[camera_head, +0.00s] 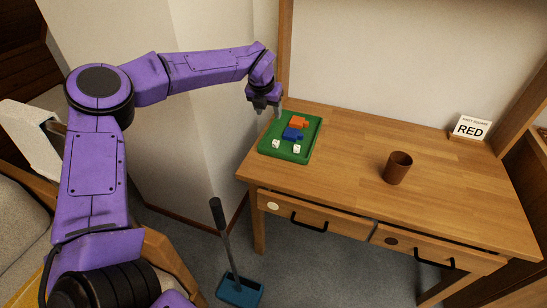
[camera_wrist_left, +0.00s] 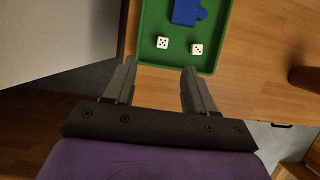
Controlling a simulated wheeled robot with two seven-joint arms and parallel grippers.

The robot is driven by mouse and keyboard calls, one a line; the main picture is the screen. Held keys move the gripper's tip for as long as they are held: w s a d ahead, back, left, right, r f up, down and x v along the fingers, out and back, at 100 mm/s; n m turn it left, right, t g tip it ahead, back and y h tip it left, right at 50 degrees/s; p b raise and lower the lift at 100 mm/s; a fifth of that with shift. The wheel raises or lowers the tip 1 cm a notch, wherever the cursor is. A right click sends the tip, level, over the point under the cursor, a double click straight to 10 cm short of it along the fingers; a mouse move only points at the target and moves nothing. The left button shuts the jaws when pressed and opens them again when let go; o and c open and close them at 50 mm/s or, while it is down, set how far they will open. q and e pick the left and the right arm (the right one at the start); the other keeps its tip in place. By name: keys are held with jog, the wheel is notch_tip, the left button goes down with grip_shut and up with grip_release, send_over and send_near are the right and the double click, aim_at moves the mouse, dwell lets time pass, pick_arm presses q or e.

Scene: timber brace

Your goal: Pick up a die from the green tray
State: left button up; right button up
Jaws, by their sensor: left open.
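The green tray (camera_head: 308,153) lies on the wooden desk at its left end. Two white dice sit in its front part: a left die (camera_head: 276,144) and a right die (camera_head: 296,149). In the left wrist view the left die (camera_wrist_left: 162,43) and the right die (camera_wrist_left: 197,48) show dark pips. My left gripper (camera_head: 264,112) is at the tray's left side in the head view. In the wrist view its two fingers (camera_wrist_left: 156,80) are apart with nothing between them, and both dice lie beyond the fingertips. My right gripper is not in view.
Blue pieces (camera_head: 292,134) and orange pieces (camera_head: 299,122) share the tray behind the dice. A brown cup (camera_head: 397,168) stands mid-desk. A sign reading RED (camera_head: 471,127) is at the back right. A wooden post (camera_head: 285,60) rises close to my left gripper.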

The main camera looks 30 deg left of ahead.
pick_arm(q)
jog(key=b, duration=0.4)
send_near(276, 141)
jog(key=x, duration=0.9)
jog(key=shift+r, duration=0.15)
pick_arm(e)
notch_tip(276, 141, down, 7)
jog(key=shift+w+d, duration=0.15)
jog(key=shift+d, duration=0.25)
pick_arm(q)
grip_shut()
